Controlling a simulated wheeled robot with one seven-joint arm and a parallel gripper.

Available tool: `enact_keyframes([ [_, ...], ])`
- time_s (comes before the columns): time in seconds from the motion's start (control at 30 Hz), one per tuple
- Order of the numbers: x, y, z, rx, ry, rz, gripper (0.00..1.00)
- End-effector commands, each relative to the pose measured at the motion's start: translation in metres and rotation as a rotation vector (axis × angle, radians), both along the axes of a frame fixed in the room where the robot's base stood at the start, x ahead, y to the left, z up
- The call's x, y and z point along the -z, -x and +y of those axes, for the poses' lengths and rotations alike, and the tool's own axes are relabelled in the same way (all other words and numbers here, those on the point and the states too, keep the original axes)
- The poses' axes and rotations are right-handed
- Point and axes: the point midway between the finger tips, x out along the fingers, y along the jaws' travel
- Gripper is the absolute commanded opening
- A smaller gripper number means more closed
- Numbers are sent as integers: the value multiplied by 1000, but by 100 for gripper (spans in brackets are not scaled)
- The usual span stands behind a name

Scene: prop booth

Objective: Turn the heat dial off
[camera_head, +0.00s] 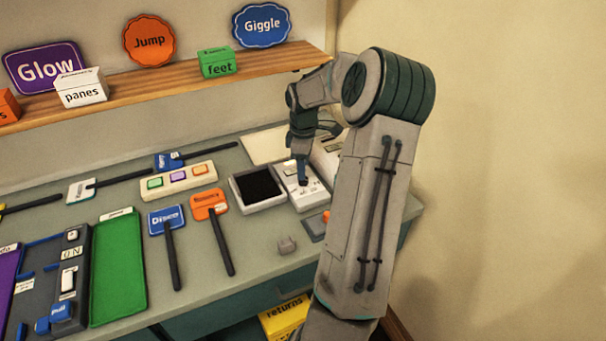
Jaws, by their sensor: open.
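A pale control box (312,196) stands at the right of the counter, beside a black-screened panel. Small markings show on its top, but they are too small to read. My gripper (302,180) points down at the top of this box, with its fingertips at or just above the surface. I cannot tell whether they touch it. The heat dial is not clearly seen; it may be hidden by the fingers. My gripper is open, and nothing shows held in it.
The black-screened panel (257,188) is left of the box. Another pale box (327,158) is behind, partly hidden by my arm. A grey piece with an orange knob (326,216) sits in front. Paddles (210,205), a green tray (118,268) and a shelf (135,98) are left.

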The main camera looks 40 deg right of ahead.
Motion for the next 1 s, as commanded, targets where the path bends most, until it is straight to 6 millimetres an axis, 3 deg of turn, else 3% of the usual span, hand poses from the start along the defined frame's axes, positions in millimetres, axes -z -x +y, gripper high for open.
enact_keyframes([
  [0.1, 21, 0, 1, 0, -3, 1, 49],
  [0.3, 40, 0, 0, 1, -1, 1, 49],
  [0.63, 43, 0, 0, 1, 0, 0, 49],
  [0.67, 43, 0, 0, 1, 0, 0, 43],
  [0.8, 43, 0, 0, 1, 0, 0, 4],
  [1.0, 43, 0, 0, 5, 0, 0, 4],
])
